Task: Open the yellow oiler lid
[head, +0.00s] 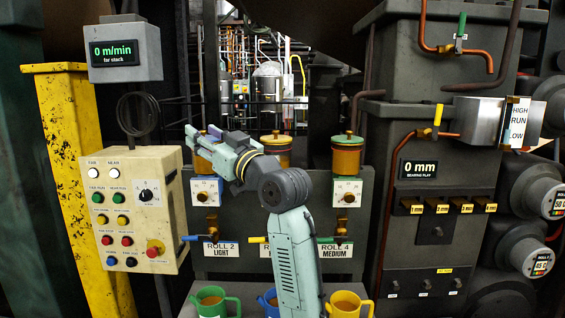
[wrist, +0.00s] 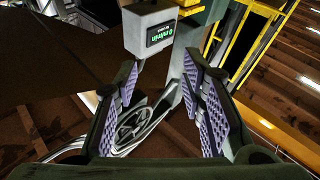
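Three amber oiler cups stand in a row on the dark cabinet: a left one (head: 203,163), a middle one (head: 275,156) and a right one (head: 346,158). The middle one stands above the yellow-handled lever (head: 258,239). The lids of the middle and right cups look shut, with small knobs on top.
A cream control box (head: 133,205) and a display box (head: 125,52) stand to the left, with a coiled cable (head: 138,113) between them. The display box also shows in the wrist view (wrist: 163,32). Green (head: 217,305), blue and yellow (head: 347,305) cups stand low in front.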

